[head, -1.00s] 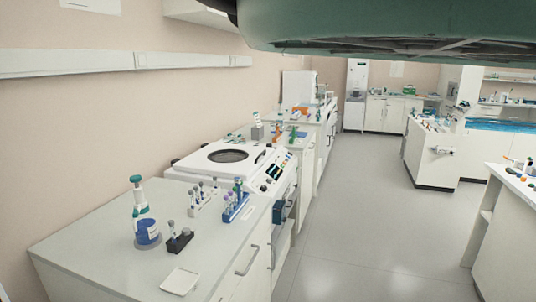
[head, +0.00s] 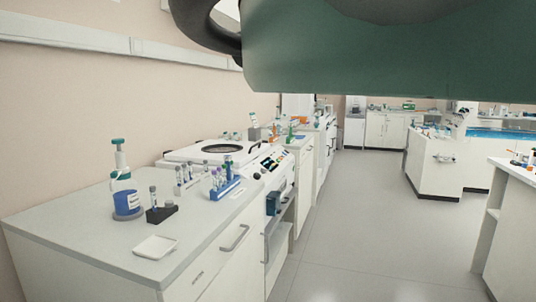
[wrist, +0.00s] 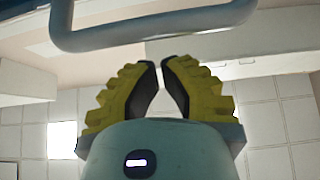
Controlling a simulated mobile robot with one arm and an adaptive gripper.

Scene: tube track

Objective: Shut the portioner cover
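I cannot tell for sure which thing is the portioner. A white bench machine (head: 181,155) with a round dark window in its top and a control panel on its front right stands mid-left in the head view. In the wrist view a thick grey-blue bar (wrist: 150,38) with bent ends crosses the top of the picture; it may be a handle, but what it belongs to is unclear. My gripper (wrist: 160,64) has its yellow, ridged fingers drawn together with only a thin gap at the tips. It holds nothing. It lies below the bar in the picture, apart from it.
The near bench (head: 75,222) carries a blue-liquid bottle (head: 127,201), a dark tube block (head: 162,213), a blue tube rack (head: 225,188) and a white dish (head: 155,246). The grey floor (head: 350,220) is clear. A white island bench (head: 435,172) stands to the right.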

